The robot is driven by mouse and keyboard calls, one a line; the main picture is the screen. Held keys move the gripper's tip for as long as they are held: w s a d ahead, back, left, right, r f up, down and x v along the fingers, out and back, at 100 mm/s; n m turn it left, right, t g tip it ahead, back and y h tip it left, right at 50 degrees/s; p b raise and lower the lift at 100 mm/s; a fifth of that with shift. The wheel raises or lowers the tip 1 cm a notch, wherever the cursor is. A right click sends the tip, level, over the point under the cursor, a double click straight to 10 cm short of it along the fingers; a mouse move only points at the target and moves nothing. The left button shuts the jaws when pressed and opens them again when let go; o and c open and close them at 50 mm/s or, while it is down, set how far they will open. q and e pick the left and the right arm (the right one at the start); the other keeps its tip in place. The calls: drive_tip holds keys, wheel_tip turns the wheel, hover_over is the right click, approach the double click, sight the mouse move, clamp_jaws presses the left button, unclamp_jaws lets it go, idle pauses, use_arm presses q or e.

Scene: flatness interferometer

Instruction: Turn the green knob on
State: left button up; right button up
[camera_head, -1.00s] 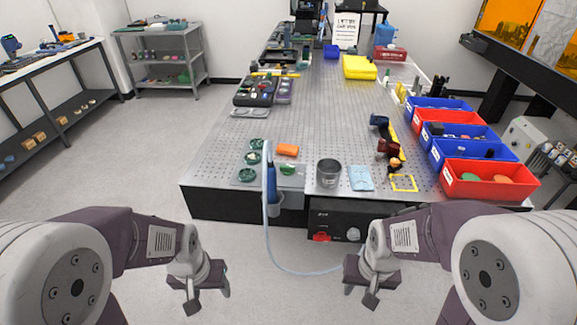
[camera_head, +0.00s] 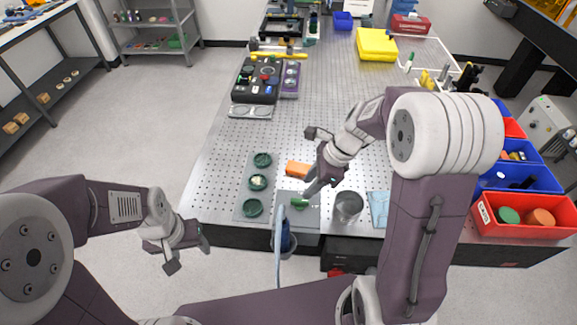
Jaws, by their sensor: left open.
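A small green knob-like piece (camera_head: 299,203) sits on a grey plate (camera_head: 284,217) near the table's front edge. My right gripper (camera_head: 308,162) is over the table with its fingers spread. Its nearer finger is just above and right of the green piece; whether they touch I cannot tell. An orange block (camera_head: 298,169) lies between and behind the fingers. My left gripper (camera_head: 188,252) is open and empty, off the table's front left edge.
A grey cup (camera_head: 348,208) stands right of the green piece, beside a light blue sheet (camera_head: 379,211). Dark green round dishes (camera_head: 257,182) lie to the left. A blue tool (camera_head: 287,238) with a pale hose hangs at the front edge. Red bin (camera_head: 526,215) at right.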

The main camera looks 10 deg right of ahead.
sight(300, 200)
drive_tip(key=x, duration=0.4)
drive_tip(key=d+x, duration=0.1)
drive_tip(key=x, duration=0.1)
drive_tip(key=shift+s+a+f, duration=0.1)
drive_tip(key=shift+a+f, duration=0.1)
drive_tip(key=shift+f, duration=0.35)
drive_tip(key=shift+s+a+f, duration=0.1)
drive_tip(key=shift+a+f, duration=0.05)
drive_tip(key=shift+f, duration=0.1)
use_arm(q)
drive_tip(key=shift+s+r, duration=0.3)
drive_tip(key=shift+r, duration=0.2)
use_arm(e)
drive_tip(key=shift+f, duration=0.1)
clamp_jaws()
